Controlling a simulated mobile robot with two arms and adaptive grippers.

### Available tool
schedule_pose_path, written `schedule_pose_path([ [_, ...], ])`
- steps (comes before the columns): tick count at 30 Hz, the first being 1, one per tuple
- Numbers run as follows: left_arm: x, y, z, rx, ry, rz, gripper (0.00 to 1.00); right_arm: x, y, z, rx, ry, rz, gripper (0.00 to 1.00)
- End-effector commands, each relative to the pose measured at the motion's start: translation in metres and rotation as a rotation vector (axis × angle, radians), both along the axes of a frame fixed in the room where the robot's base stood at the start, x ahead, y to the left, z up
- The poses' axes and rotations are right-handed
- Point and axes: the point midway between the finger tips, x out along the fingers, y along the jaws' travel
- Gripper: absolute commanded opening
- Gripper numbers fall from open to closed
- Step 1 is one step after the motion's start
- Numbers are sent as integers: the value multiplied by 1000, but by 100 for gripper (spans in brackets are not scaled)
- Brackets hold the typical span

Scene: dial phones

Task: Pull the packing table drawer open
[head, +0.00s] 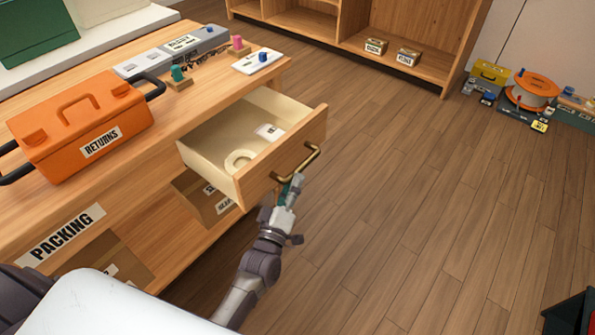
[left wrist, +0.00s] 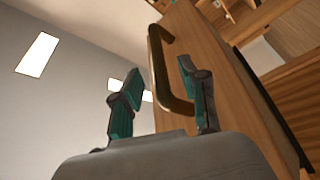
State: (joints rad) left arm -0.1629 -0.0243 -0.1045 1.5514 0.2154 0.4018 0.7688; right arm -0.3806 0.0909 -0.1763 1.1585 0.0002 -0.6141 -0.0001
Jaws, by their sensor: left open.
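The packing table (head: 180,225) stands at the left in the head view, with a label reading PACKING. Its wooden drawer (head: 285,160) is pulled well out, and its inside shows. A brass bar handle (head: 299,167) is on the drawer front; the handle also shows in the left wrist view (left wrist: 162,70). My left gripper (head: 292,187) is at the lower end of the handle. In the left wrist view my left gripper (left wrist: 160,95) is open, with the handle's lower end between its two teal-padded fingers. Contact cannot be told. My right gripper is not in view.
A roll of tape (head: 239,160) and a small white card (head: 270,131) lie in the drawer. An orange RETURNS case (head: 80,125) stands on the table. A wooden shelf (head: 400,35) is at the back. The wood floor right of the drawer is clear.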

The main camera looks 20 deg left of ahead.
Motion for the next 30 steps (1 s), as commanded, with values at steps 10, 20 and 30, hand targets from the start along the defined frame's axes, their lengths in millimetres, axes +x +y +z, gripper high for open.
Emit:
schedule_pose_path([
  [10,-62,0,-14,1,2,0,43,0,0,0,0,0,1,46],
  [20,-71,0,-15,0,0,0,43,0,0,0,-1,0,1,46],
  [30,-71,0,-15,0,0,0,43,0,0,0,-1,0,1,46],
])
